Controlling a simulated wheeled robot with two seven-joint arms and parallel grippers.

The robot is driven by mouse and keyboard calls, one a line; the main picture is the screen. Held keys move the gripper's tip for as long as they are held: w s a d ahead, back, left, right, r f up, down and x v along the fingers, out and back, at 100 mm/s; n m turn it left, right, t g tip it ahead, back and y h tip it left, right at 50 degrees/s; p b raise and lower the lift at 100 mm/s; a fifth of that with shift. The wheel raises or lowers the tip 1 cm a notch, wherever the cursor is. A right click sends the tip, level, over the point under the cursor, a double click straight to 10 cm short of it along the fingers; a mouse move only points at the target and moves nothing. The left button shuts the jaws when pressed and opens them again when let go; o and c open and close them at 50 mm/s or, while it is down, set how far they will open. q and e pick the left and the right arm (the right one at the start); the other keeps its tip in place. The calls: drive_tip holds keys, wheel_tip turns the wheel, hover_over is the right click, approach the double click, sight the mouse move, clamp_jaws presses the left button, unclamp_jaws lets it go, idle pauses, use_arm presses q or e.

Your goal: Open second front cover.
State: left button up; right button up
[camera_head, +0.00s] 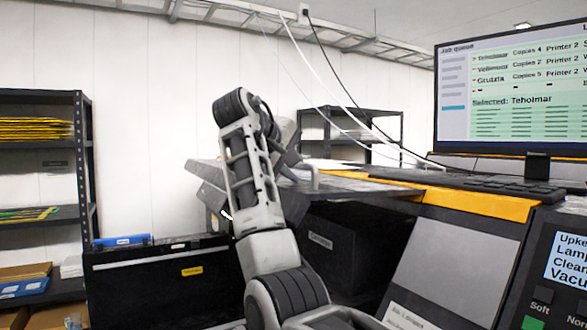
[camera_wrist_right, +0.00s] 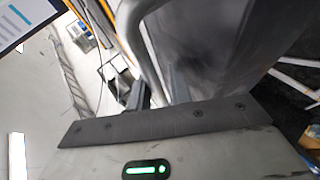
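The front cover (camera_head: 352,188) is a grey panel that stands swung up, roughly level, out from the machine's orange-edged top. Below it shows a dark opening (camera_head: 330,240) with a small label. A pale bar handle (camera_head: 314,178) is on the cover's upper face. In the right wrist view the handle (camera_wrist_right: 130,25) is a curved grey bar that runs down between my fingers. My right gripper (camera_wrist_right: 157,92) appears shut on the handle; the fingertips are partly hidden. In the head view my right arm mostly hides that gripper. My left gripper is not in view.
Another slanted grey cover (camera_head: 455,265) to the right is closed. A monitor (camera_head: 515,90) and keyboard stand on top, with a control panel (camera_head: 560,270) at the far right. A black cabinet (camera_head: 150,285) and a shelf (camera_head: 80,160) stand left. Cables hang behind my arm.

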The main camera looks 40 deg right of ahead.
drive_tip(key=shift+a, duration=0.1)
drive_tip(key=shift+a+r, duration=0.15)
drive_tip(key=shift+a, duration=0.05)
use_arm(q)
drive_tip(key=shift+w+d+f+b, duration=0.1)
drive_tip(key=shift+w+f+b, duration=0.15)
drive_tip(key=shift+b, duration=0.45)
use_arm(e)
drive_tip(key=v, duration=1.5)
drive_tip(key=shift+a, duration=0.2)
